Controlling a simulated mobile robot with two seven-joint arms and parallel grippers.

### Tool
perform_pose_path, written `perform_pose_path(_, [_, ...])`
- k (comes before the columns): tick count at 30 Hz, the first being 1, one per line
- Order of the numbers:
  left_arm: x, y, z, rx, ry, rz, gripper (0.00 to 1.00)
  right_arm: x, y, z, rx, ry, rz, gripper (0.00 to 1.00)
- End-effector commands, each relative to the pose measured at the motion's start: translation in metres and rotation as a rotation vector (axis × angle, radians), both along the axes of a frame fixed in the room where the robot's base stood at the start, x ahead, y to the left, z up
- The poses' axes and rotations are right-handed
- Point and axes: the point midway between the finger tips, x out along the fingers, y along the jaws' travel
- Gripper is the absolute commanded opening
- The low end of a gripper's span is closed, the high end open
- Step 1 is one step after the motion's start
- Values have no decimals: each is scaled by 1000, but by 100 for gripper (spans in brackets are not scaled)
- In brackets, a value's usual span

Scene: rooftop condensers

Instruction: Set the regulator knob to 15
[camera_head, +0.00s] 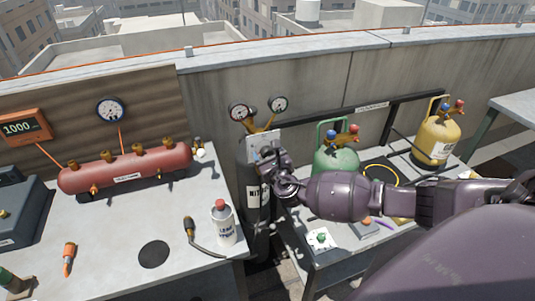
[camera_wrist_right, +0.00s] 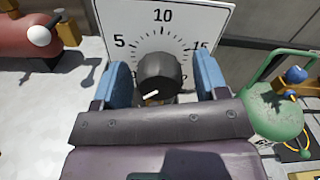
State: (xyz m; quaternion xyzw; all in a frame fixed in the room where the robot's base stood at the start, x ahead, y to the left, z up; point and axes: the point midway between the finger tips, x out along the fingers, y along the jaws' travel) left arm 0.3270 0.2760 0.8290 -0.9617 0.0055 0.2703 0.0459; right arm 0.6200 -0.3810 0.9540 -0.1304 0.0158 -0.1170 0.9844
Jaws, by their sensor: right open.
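The regulator knob (camera_wrist_right: 158,74) is dark and round, with a white mark on its face that points to the lower left. Behind it, the white dial plate (camera_wrist_right: 135,18) reads 5 on the left, 10 at the top and 15 on the right. In the head view the dial plate (camera_head: 262,142) sits above the dark nitrogen cylinder (camera_head: 249,185). My right gripper (camera_wrist_right: 162,70) is open, with one blue finger on each side of the knob and visible gaps between. In the head view my right gripper (camera_head: 274,168) hides the knob. My left gripper is not visible.
Two gauges (camera_head: 258,108) stand above the regulator. A red manifold (camera_head: 125,170) and a leak spray can (camera_head: 222,224) are on the left table.

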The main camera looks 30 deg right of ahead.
Motion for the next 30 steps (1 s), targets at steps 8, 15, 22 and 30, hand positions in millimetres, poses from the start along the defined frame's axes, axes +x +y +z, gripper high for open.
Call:
perform_pose_path(8, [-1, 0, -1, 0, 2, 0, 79, 0, 0, 0, 1, 0, 0, 48])
perform_pose_path(15, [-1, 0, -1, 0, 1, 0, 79, 0, 0, 0, 1, 0, 0, 17])
perform_pose_path(22, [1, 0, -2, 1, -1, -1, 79, 0, 0, 0, 28, -7, 0, 17])
perform_pose_path(30, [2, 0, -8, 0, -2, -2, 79, -1, 1, -2, 167, -39, 0, 17])
